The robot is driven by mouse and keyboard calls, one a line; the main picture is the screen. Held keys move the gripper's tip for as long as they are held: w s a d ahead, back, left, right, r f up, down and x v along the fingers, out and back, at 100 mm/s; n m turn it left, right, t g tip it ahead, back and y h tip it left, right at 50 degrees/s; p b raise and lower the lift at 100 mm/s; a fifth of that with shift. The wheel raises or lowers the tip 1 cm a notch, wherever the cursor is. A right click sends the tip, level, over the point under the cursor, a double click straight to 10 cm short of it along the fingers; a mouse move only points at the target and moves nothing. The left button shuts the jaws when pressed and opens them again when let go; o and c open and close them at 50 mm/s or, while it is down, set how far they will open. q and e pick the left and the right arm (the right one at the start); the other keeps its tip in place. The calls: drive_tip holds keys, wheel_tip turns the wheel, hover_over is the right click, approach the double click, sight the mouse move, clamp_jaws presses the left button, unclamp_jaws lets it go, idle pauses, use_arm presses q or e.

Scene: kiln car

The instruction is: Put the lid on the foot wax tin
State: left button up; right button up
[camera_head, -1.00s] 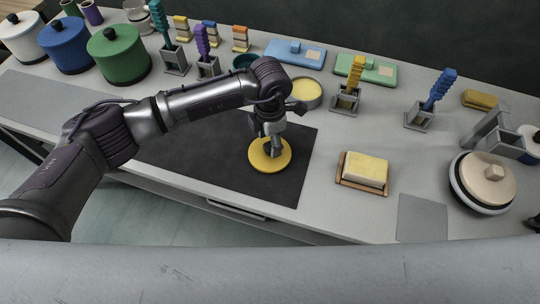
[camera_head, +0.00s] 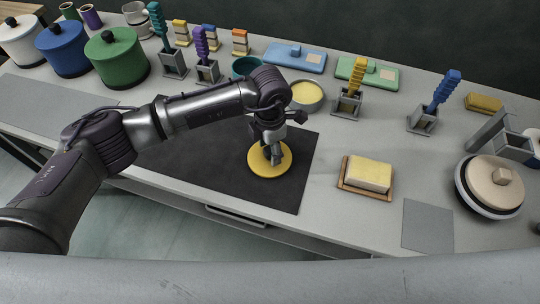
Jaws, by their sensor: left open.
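The yellow round lid (camera_head: 283,170) lies flat on the dark mat in the middle of the counter. The foot wax tin (camera_head: 307,97), a round grey tin with pale yellow wax inside, stands open behind the lid, just past the mat's back edge. My left gripper (camera_head: 272,158) points down over the middle of the lid with its fingers open. The fingers hide the lid's centre; I cannot tell whether they touch it. My right gripper is not in view.
The dark mat (camera_head: 200,170) is clear left of the lid. A butter-like block on a wooden tray (camera_head: 367,177) stands to the right. Brush holders (camera_head: 348,103) and a green board (camera_head: 367,74) stand near the tin. Lidded pots (camera_head: 117,58) stand at the back left.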

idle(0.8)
use_arm(q)
clamp_jaws()
